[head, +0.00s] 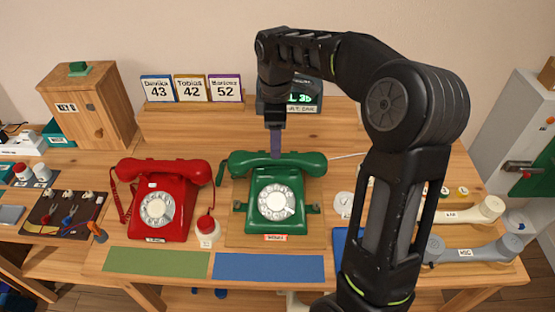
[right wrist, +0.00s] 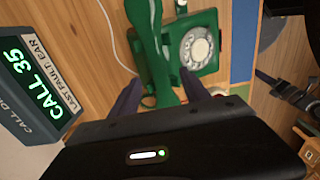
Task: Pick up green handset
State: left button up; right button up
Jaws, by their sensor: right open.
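The green handset (head: 278,163) lies across the cradle of the green dial phone (head: 276,203) in the middle of the table. My right gripper (head: 275,152) points down over the middle of the handset, its fingertips at or just above it. In the right wrist view its two purple fingers stand apart, one on each side of the green handset (right wrist: 153,55). The gripper is open; I cannot tell whether the fingers touch the handset. My left gripper is not in view.
A red dial phone (head: 165,196) with its handset stands to the left. A display (head: 300,97) and number cards (head: 190,88) stand behind on a wooden ledge. Green (head: 155,262) and blue (head: 268,267) mats lie in front. Loose grey (head: 470,250) and cream handsets (head: 470,212) lie at the right.

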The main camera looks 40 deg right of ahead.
aim_at(277, 163)
jog(key=shift+d+f, duration=0.1)
jog(key=shift+f, duration=1.2)
notch_tip(277, 163, down, 5)
jog(key=shift+d+f+p, duration=0.1)
jog(key=shift+d+p, duration=0.05)
jog(key=shift+p, duration=0.55)
jog(key=shift+c, duration=0.4)
grip_shut()
